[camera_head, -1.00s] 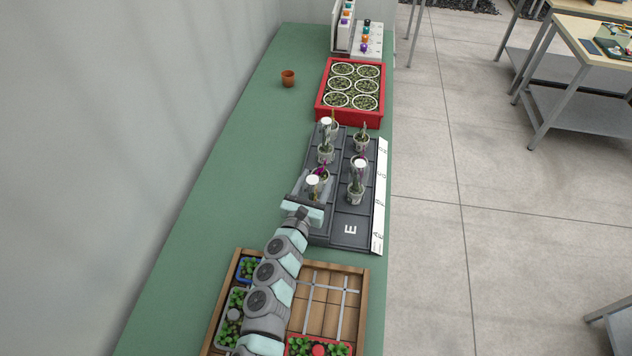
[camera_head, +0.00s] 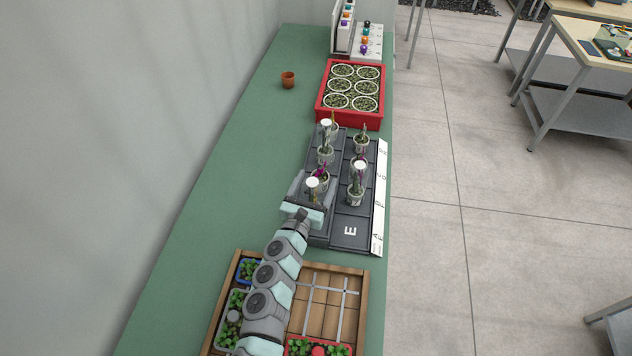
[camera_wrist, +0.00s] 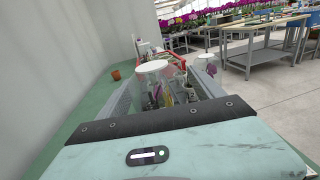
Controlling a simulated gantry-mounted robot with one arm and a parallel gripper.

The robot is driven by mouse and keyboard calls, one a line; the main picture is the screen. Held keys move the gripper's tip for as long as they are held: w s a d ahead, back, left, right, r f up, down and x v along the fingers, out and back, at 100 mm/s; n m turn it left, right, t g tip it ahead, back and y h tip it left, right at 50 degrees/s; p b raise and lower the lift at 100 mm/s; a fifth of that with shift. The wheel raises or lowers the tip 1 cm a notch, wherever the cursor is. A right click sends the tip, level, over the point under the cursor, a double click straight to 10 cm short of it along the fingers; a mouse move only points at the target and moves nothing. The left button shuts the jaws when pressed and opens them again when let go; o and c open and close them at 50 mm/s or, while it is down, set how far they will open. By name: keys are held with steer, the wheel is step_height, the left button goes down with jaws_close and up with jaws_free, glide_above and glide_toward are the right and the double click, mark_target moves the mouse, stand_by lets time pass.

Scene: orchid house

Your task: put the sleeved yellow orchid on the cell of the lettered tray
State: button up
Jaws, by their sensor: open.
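The dark lettered tray (camera_head: 352,232) lies along the bench with several potted orchids in its cells. Its near right cell, marked E, is empty. My gripper (camera_head: 311,186) is at the tray's near left, its jaws on either side of a plant with a round white top (camera_head: 312,182). In the wrist view this clear-sleeved plant (camera_wrist: 165,92) stands between the jaws of my gripper (camera_wrist: 165,84), with something yellow inside. It looks like the sleeved yellow orchid. Its base is hidden.
A wooden crate (camera_head: 364,290) with small seedlings lies under my arm. A red crate (camera_head: 320,112) of round pots stands beyond the tray, with a small terracotta pot (camera_head: 288,80) to its left. The green bench (camera_head: 215,165) is clear left of the tray. Neighbouring orchids stand close to the jaws.

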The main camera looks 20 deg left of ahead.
steer(key=s+b, duration=0.1)
steer(key=s, duration=1.1)
steer(key=shift+d+b, duration=0.15)
steer(key=shift+b, duration=0.2)
